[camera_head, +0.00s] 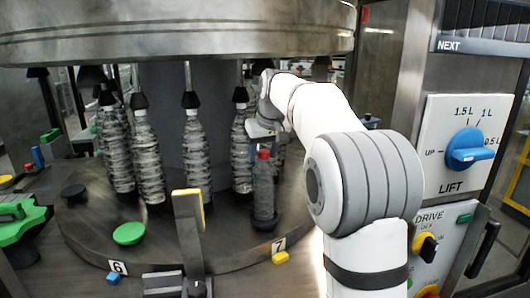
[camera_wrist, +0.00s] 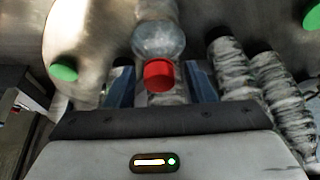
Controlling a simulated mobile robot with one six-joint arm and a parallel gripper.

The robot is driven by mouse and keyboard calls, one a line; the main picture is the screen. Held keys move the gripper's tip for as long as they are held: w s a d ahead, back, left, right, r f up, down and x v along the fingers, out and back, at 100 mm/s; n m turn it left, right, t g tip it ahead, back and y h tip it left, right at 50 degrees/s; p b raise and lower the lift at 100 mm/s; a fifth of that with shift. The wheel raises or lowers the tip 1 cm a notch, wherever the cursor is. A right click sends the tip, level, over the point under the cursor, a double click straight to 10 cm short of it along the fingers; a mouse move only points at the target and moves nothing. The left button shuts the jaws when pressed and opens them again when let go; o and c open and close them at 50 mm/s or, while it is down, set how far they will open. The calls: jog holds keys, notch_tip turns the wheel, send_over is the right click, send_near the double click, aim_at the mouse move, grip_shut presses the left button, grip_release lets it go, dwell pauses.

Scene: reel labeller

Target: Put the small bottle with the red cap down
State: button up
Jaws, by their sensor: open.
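The small bottle with the red cap (camera_head: 263,190) stands upright on the round carousel table (camera_head: 165,240), on a dark round pad near its right front. In the wrist view its red cap (camera_wrist: 159,75) and clear shoulder lie between my two fingers. My gripper (camera_head: 262,132) is at the height of the cap, beside and just behind it in the head view. In the wrist view my gripper (camera_wrist: 160,88) is open, with a blue-grey finger on each side of the bottle. Whether either finger touches it, I cannot tell.
Several larger ribbed bottles (camera_head: 196,155) stand around the carousel under black heads (camera_head: 190,100). A grey post with a yellow top (camera_head: 187,225) stands in front. A green disc (camera_head: 129,233) lies on the carousel. The lift panel (camera_head: 463,145) is at right.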

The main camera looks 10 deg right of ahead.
jog(key=shift+r, duration=0.35)
jog(key=s+d+b, duration=0.2)
jog(key=s+b, duration=0.2)
jog(key=s, duration=0.8)
jog(key=shift+d+r+b, duration=0.25)
jog(key=shift+b, duration=0.15)
jog(key=shift+s, duration=0.15)
jog(key=s+a+f+m+g+h, duration=0.1)
jog(key=s+a+f+m, duration=0.1)
jog(key=s+f, duration=2)
jog(key=shift+s, duration=0.9)
